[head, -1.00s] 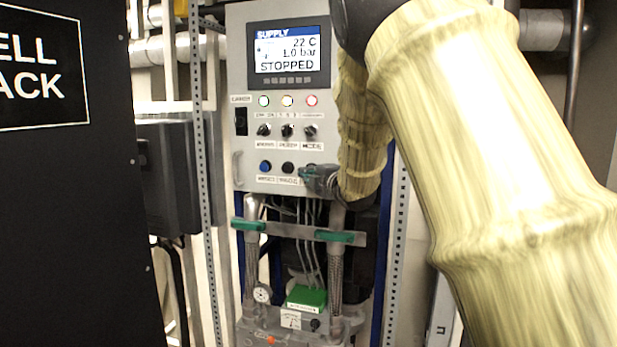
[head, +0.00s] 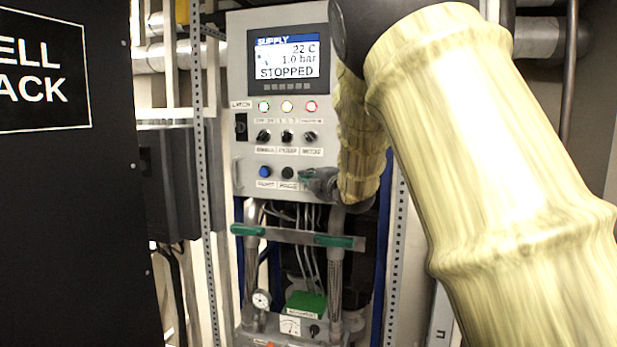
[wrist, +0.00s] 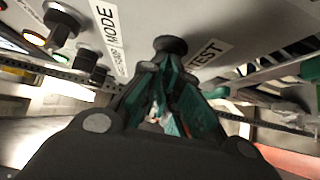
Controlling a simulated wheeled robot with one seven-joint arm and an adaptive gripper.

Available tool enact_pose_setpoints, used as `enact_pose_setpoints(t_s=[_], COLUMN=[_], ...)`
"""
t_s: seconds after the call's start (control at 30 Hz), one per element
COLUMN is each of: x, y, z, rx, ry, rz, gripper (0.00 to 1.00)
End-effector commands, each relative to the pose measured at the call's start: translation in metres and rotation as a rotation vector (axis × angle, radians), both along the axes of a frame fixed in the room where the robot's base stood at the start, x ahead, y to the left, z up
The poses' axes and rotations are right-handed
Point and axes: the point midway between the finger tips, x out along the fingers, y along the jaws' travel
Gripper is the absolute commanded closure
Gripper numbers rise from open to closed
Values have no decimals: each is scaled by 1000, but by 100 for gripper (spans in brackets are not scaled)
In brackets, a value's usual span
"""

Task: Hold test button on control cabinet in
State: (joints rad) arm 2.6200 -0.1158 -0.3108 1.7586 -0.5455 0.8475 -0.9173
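The grey control cabinet (head: 285,105) stands ahead in the head view, its screen reading STOPPED, 22 C and 1.0 bar. The test button (wrist: 170,44) is a dark round knob beside the TEST label in the wrist view. My gripper (wrist: 167,66) has its two green-padded fingers drawn together, with the tips right at the button. I cannot tell how far the button is pressed. In the head view my gripper (head: 308,179) is at the right end of the bottom button row, hiding the test button.
A blue button (head: 265,172) and a black button (head: 288,172) sit left of my gripper. Selector knobs (head: 287,136) and lit lamps (head: 287,106) are above. Pipes with green handles (head: 334,241) run below. A black cell rack (head: 65,200) fills the left.

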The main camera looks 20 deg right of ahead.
Motion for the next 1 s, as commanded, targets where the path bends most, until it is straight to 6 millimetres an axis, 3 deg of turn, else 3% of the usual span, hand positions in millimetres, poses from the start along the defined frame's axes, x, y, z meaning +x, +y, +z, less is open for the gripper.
enact_pose_setpoints(t_s=[0.03, 0.7, 1.0], x=[1, 1, -17], y=[-5, -5, 19], z=[8, 8, 6], rx=[1, 1, -3], ry=[-12, -12, -12], rz=[-7, -8, 0], gripper=[100, 100, 100])
